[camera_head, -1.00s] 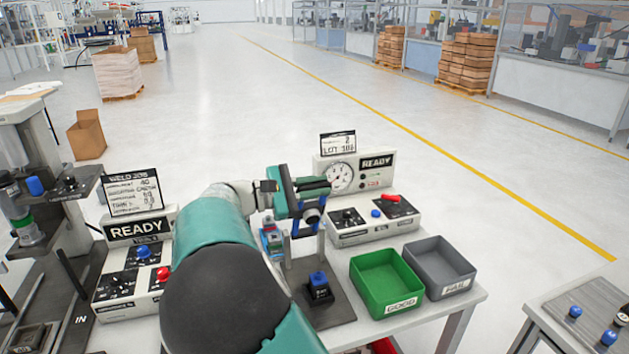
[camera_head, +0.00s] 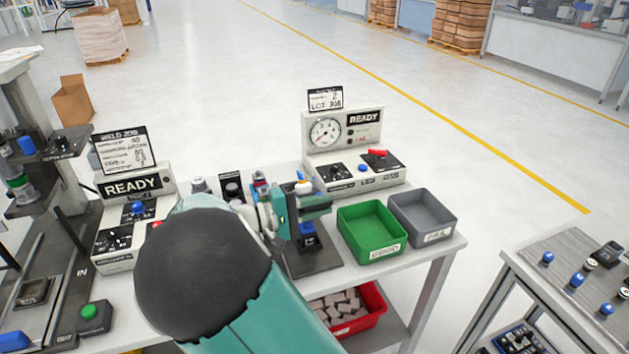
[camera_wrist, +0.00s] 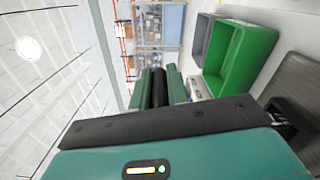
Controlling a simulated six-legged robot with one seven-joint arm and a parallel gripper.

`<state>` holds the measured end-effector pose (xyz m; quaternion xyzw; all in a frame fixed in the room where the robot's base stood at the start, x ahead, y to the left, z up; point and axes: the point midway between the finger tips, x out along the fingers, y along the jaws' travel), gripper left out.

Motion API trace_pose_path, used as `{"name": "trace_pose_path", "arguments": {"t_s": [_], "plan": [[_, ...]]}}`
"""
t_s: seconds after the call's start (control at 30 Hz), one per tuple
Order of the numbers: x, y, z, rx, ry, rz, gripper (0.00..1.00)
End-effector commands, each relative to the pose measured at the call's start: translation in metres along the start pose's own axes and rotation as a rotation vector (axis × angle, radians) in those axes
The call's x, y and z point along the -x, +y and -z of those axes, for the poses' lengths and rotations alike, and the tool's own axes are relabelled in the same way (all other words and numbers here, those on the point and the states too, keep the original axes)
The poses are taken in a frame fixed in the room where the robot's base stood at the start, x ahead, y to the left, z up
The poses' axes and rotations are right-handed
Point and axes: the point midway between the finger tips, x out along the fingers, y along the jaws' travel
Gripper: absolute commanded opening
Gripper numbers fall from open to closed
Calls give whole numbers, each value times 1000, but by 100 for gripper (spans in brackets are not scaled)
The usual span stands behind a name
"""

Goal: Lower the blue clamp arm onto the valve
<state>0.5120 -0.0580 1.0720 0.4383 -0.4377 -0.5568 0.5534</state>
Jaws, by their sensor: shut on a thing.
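My gripper (camera_head: 318,205) is low over the dark fixture plate (camera_head: 322,264) in the head view. Its teal fingers are closed around a black grip (camera_wrist: 158,88), seen between them in the wrist view. A bit of the blue clamp arm (camera_head: 304,188) seems to show at the gripper, mostly hidden by it. The valve (camera_head: 308,228), blue-topped in a black block, stands on the plate just under the gripper. Whether the clamp arm touches the valve cannot be told.
A green GOOD bin (camera_head: 347,238) and a grey FAIL bin (camera_head: 446,222) stand right of the plate. A gauge tester (camera_head: 342,133) reading READY stands behind. A weld control box (camera_head: 118,250) is at the left. A red bin (camera_head: 377,315) sits below the tabletop.

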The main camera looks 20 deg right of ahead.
Motion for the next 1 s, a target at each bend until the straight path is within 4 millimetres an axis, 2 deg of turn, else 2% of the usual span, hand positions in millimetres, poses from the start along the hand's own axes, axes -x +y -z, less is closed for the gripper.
{"name": "trace_pose_path", "arguments": {"t_s": [0.03, 0.2, 0.37, 0.5, 0.7, 1.0], "plan": [[0, -11, -1, -39, 3, 0, 0], [0, -42, -2, -184, 5, 0, 0], [0, -65, -1, -293, 8, 0, 0], [0, -79, 1, -290, 8, 1, 0], [0, -90, 3, -291, 9, 2, 0], [0, -94, 4, -288, 10, 3, 0]]}}
